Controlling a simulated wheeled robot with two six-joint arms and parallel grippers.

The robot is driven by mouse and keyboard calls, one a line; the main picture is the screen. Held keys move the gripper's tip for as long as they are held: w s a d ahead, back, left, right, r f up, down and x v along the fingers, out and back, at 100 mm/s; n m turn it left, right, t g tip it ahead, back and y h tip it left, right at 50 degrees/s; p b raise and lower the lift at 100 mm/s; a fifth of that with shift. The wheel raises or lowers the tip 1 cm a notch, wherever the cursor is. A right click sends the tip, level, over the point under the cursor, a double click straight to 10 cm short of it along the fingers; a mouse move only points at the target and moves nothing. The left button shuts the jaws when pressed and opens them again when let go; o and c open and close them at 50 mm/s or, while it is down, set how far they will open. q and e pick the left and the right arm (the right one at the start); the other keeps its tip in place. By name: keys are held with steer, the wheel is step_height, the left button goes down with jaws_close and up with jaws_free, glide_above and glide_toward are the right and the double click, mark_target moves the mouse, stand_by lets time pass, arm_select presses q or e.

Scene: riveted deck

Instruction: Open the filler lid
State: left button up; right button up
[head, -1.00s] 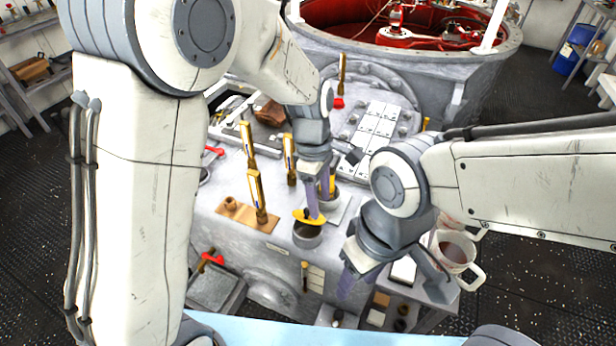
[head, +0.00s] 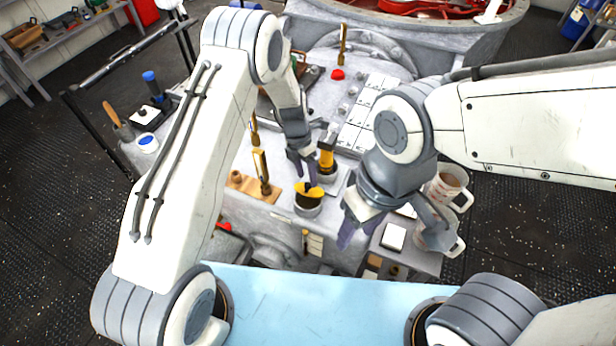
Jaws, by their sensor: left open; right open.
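The filler is a short grey cup-like neck (head: 307,209) on the front of the grey deck housing. Its yellow lid (head: 311,191) stands tilted up at the far side of the dark mouth. My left gripper (head: 303,172) is open, pointing down just behind and above the lid; its purple fingers come very close to it, and I cannot tell whether they touch. My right gripper (head: 385,232) is open and empty, to the right of the filler and above the housing's front edge.
A yellow-and-black cylinder (head: 326,158) stands just behind the filler. Brass levers (head: 261,168) rise on the left. Mugs (head: 449,184) and a white block (head: 394,236) sit at the right. A light blue surface (head: 320,305) lies in front.

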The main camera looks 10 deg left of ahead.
arm_select(q)
steer(key=shift+x, duration=1.25)
jaws_close()
stand_by(0.5)
